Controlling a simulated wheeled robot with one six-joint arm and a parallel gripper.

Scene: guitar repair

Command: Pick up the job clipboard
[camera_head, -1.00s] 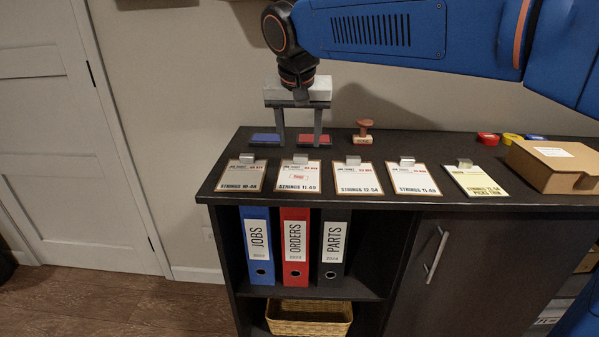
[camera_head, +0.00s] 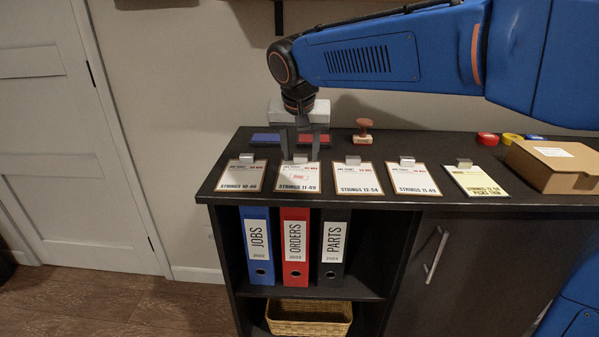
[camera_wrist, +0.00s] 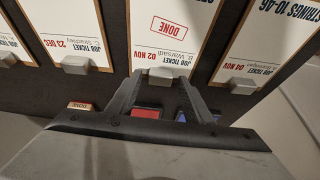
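Several job clipboards lie flat in a row on the dark cabinet top. The second from the left (camera_head: 298,178) carries a red stamp, which reads DONE in the wrist view (camera_wrist: 168,26). To its left is the "STRINGS 10-46" clipboard (camera_head: 241,177); to its right is the "STRINGS 12-54" clipboard (camera_head: 358,178). My gripper (camera_head: 300,158) points down at the stamped clipboard's clip end. Its fingers are apart and empty. In the wrist view the metal clip (camera_wrist: 160,74) shows between the fingertips; whether they touch anything is unclear.
A blue ink pad (camera_head: 265,138), red ink pad (camera_head: 315,139) and stamp (camera_head: 362,133) sit behind the clipboards. A yellow-sheet clipboard (camera_head: 474,181), tape rolls (camera_head: 488,139) and a cardboard box (camera_head: 556,165) are at the right. Binders (camera_head: 257,246) stand on the shelf below.

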